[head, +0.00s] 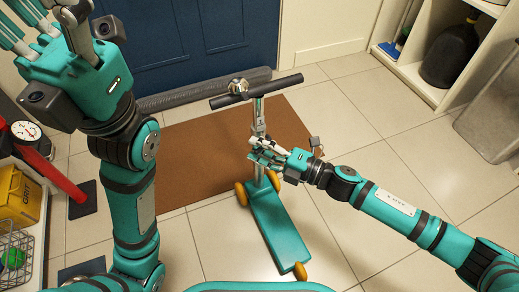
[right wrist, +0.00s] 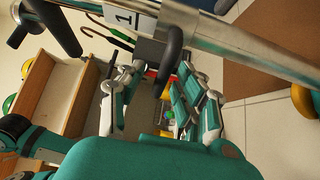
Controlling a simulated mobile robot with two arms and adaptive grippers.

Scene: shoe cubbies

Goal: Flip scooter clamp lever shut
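The scooter (head: 278,228) stands upright, with a teal deck, orange wheels, a silver stem and a black handlebar. In the right wrist view its metal stem (right wrist: 235,42) runs diagonally across the top. A dark curved clamp lever (right wrist: 172,52) juts away from the stem beside a dark clamp block. My right gripper (head: 262,153) is at the stem below the handlebar, and hides part of it. In the wrist view my right gripper (right wrist: 155,90) has its fingers apart, with the lever near the gap; contact is unclear. My left gripper (head: 42,30) is raised at the upper left, open and empty.
A brown mat (head: 195,150) lies under the scooter's front, before a blue door (head: 200,35). A white cubby (head: 430,60) with a dark jug stands at right. A yellow box (head: 18,197) and wire basket (head: 15,250) are at left. Tiles around the deck are clear.

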